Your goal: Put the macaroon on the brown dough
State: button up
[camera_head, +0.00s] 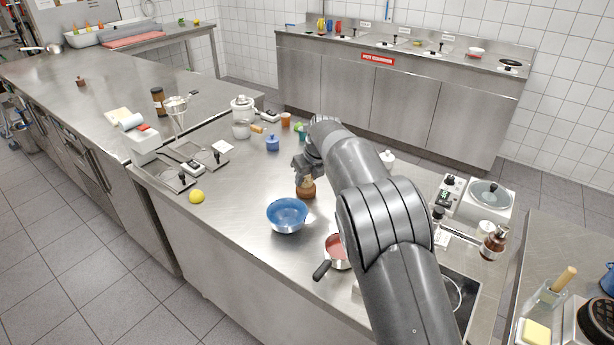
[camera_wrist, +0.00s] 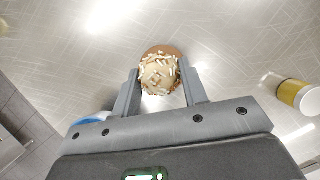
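The macaroon is a pale tan ball with white sprinkles, between my gripper's fingertips (camera_wrist: 160,82) in the wrist view. The macaroon (camera_wrist: 160,74) has a finger against each side, with no clear gap. The brown dough (camera_wrist: 162,49) shows as a smooth brown rim just behind and beneath the macaroon; the rest of it is hidden. In the head view my gripper (camera_head: 306,170) points down over the counter. The brown dough (camera_head: 306,193) is small there, with the macaroon right above it. I cannot tell whether the two touch.
A blue bowl (camera_head: 287,215) stands close in front of the dough, and a saucepan (camera_head: 337,251) with red contents is to its right. A blue pot (camera_head: 272,143) stands behind left. A yellow lemon (camera_head: 197,197) lies near the front edge. The counter left of the bowl is clear.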

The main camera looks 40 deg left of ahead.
jog(key=o, duration=0.4)
jog(key=shift+o, duration=0.2)
jog(key=v, duration=1.2)
jog(key=shift+r, duration=0.15)
jog(key=shift+w+d, duration=0.1)
